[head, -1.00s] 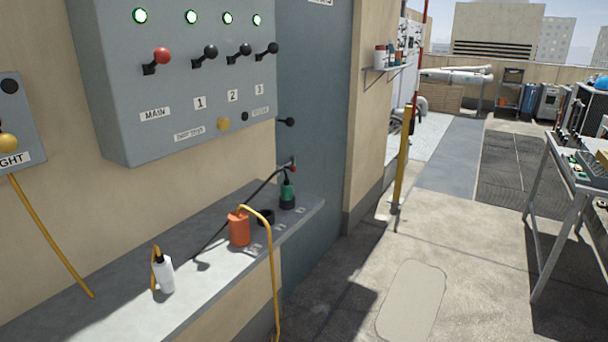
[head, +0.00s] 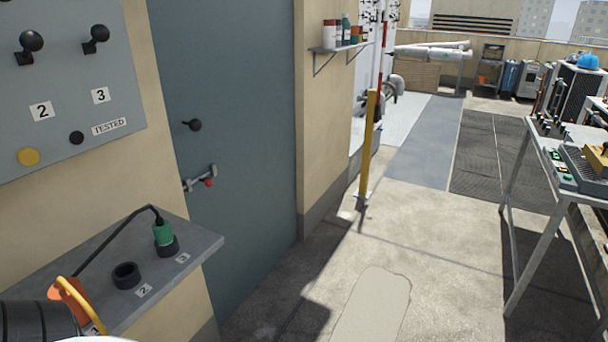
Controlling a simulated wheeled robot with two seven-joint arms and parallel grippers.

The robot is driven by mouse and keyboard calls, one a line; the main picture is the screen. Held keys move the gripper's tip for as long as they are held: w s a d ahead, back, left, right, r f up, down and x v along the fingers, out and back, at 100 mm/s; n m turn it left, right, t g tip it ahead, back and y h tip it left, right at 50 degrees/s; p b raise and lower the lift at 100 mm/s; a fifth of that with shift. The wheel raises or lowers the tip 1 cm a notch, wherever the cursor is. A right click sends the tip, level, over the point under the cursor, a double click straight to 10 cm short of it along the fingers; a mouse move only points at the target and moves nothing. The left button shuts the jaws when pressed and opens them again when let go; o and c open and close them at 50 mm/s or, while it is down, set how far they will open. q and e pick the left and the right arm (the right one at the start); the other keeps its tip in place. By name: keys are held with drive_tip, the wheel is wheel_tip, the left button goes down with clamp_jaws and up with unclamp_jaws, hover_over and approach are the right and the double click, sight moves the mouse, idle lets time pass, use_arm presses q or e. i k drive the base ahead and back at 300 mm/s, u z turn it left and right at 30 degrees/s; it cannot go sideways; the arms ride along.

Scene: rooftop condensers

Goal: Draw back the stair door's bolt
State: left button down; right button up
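The stair door (head: 245,110) is a flat blue-grey door, left of centre in the head view, set beyond the grey switch panel. It looks closed. A round black knob (head: 193,125) sticks out near its left edge. Below the knob is the bolt (head: 200,178), a short metallic bar in brackets across the door's left edge, with a small red knob hanging at its front. The bolt appears to span from the door toward the frame. Neither gripper shows; a dark ribbed part at the bottom left corner seems to be mine.
A grey shelf (head: 205,246) juts out below the bolt, holding a green plug (head: 163,233), an empty black socket (head: 126,275) and an orange plug (head: 72,292). The switch panel (head: 60,90) hangs above it. A yellow post (head: 368,145) and a workbench (head: 549,140) stand right; floor between is clear.

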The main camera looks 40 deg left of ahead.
sight(208, 182)
drive_tip(key=u, duration=0.3)
drive_tip(key=i, duration=1.45)
drive_tip(key=u, duration=1.3)
drive_tip(key=i, duration=0.35)
drive_tip(key=u, duration=0.3)
